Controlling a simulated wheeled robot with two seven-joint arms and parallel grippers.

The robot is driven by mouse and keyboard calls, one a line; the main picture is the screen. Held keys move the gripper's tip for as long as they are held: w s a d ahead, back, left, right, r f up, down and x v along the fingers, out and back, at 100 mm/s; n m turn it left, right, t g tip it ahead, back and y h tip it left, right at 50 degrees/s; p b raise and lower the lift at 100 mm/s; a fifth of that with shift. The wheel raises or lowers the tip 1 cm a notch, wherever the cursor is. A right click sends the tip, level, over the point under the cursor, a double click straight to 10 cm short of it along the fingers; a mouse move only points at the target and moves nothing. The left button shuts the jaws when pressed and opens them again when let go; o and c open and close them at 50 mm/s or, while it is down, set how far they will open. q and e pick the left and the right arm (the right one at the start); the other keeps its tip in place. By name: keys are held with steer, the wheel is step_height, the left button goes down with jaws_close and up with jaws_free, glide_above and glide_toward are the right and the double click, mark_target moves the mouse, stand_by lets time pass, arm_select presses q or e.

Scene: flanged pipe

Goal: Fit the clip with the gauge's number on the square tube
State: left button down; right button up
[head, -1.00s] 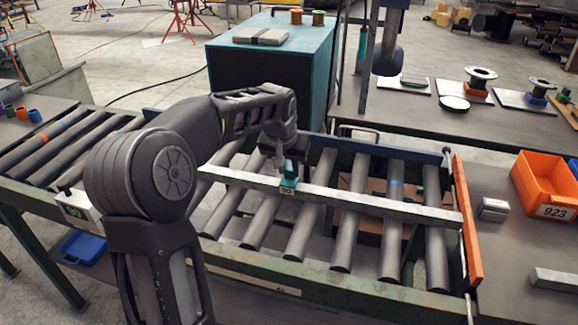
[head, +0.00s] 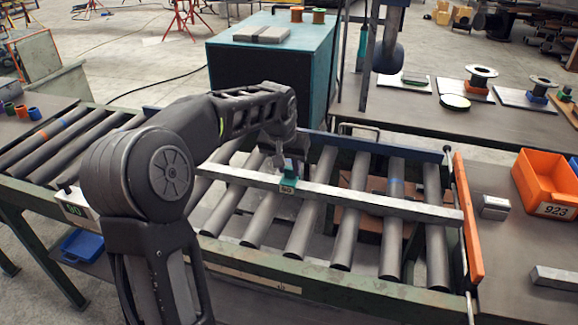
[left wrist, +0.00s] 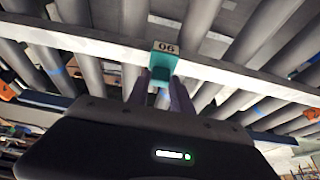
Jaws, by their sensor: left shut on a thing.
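The square tube (head: 375,203) is a long pale metal bar lying across the rollers. A teal clip (head: 289,184) with a label that reads 90 is at the tube, left of its middle. My left gripper (head: 284,168) is shut on this clip from behind and above. In the left wrist view the clip (left wrist: 163,62) is between my left fingertips (left wrist: 160,88) and overlaps the tube (left wrist: 230,75); I cannot tell if it is fully seated. The gauge (head: 76,207), a pale box with a green number, is at the left, partly behind my arm. My right gripper is out of view.
The roller conveyor (head: 345,262) has a green frame and an orange end plate (head: 468,222). An orange bin (head: 548,186) marked 923 and a small grey block (head: 494,207) are at the right. A teal cabinet (head: 270,62) stands behind the conveyor. A blue tray (head: 82,245) is at lower left.

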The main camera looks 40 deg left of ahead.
arm_select(q)
steer(key=shift+f+b, duration=0.5)
steer(key=shift+f, duration=0.15)
steer(key=c, duration=1.1)
jaws_free()
steer(key=shift+o, duration=0.2)
steer(key=shift+r, duration=0.1)
steer(key=a+v, duration=0.1)
steer(key=v, duration=0.6)
steer(key=shift+d+r, duration=0.35)
steer(key=shift+d, duration=0.2)
steer(key=shift+s, duration=0.15)
